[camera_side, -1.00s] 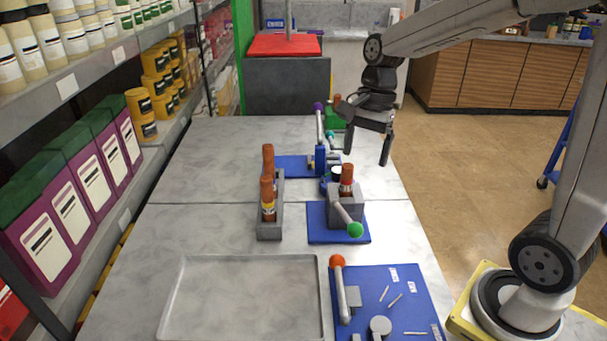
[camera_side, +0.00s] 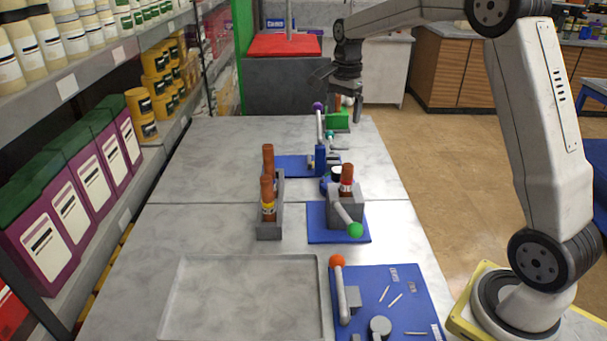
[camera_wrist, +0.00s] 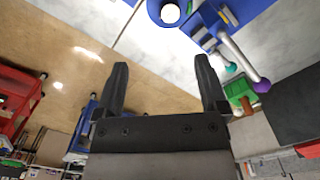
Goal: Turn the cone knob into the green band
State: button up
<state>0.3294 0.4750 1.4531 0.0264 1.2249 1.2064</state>
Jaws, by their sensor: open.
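I cannot make out for certain which part is the cone knob, and no green band on a dial can be read in either view. A blue station in the middle of the bench carries a dark blue upright part (camera_side: 320,158) and levers with a purple ball (camera_side: 317,106) and a teal ball (camera_side: 330,134). The purple ball also shows at the right of the wrist view (camera_wrist: 262,86). My gripper (camera_wrist: 161,62) is open, with nothing between its fingers. In the side view it hangs above the far end of the bench, its fingers partly unclear.
A green block (camera_side: 337,120) stands at the bench's far end, below my gripper. Nearer are a grey rack (camera_side: 269,230) with brown-capped bottles, a green-ball lever (camera_side: 355,230), an orange-ball lever (camera_side: 338,262) and an empty tray (camera_side: 245,295). Shelves line the left.

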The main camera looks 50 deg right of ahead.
aim_at(338, 170)
jog(key=f, duration=0.6)
jog(key=w+d+f, duration=0.1)
jog(key=f, duration=0.6)
jog(key=d+f, duration=0.1)
jog(key=f, duration=0.5)
jog(key=shift+w+f, duration=0.15)
jog(key=shift+w, duration=0.2)
grip_shut()
